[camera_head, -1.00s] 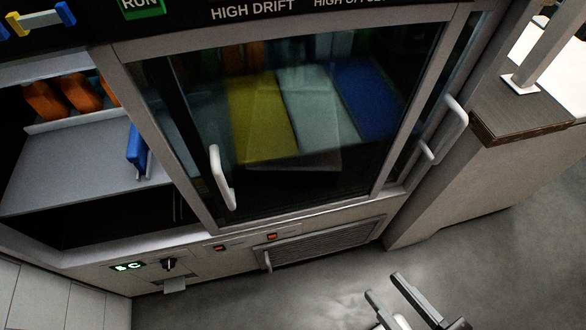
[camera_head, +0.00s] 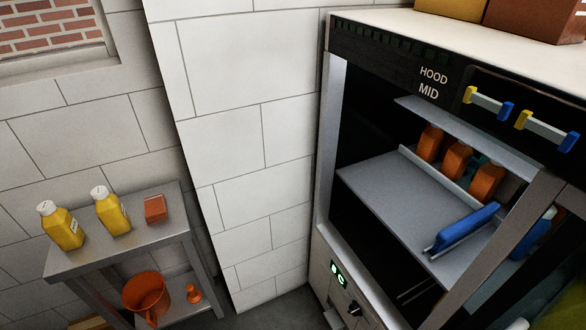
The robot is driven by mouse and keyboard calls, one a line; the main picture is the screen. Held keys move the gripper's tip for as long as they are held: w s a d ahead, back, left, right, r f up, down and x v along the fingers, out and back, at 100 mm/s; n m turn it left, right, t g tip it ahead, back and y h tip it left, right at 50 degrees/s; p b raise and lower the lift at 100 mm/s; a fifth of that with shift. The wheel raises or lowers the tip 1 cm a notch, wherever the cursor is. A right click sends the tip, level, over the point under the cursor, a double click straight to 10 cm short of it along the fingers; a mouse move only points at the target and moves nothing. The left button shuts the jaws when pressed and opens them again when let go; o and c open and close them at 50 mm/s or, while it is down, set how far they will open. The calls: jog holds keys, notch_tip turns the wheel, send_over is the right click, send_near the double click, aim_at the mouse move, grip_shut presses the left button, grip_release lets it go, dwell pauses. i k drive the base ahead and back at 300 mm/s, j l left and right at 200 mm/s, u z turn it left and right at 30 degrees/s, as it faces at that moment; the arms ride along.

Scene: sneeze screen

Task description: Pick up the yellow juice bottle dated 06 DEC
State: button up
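Two yellow juice bottles with white caps stand upright on a grey metal side table (camera_head: 150,232) at the lower left. The left yellow bottle (camera_head: 65,231) stands near the table's left end. The right yellow bottle (camera_head: 112,215) stands beside it, apart from it. Each has a small pale label on its side, and the writing is too small to read, so I cannot tell which is dated 06 DEC. My gripper is not in the current view.
An orange block (camera_head: 155,209) lies right of the bottles. A tiled wall (camera_head: 245,150) separates the table from the open cabinet (camera_head: 335,150), which holds orange bottles (camera_head: 457,160) and a blue-handled tool (camera_head: 467,226).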

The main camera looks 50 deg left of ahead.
aim_at(63, 229)
jog(key=u, duration=0.5)
jog(key=j+u, duration=0.15)
jog(key=u, duration=0.85)
jog(key=i+u, duration=0.1)
jog(key=u, duration=0.9)
jog(key=i+u, duration=0.5)
jog(key=k+l, duration=0.05)
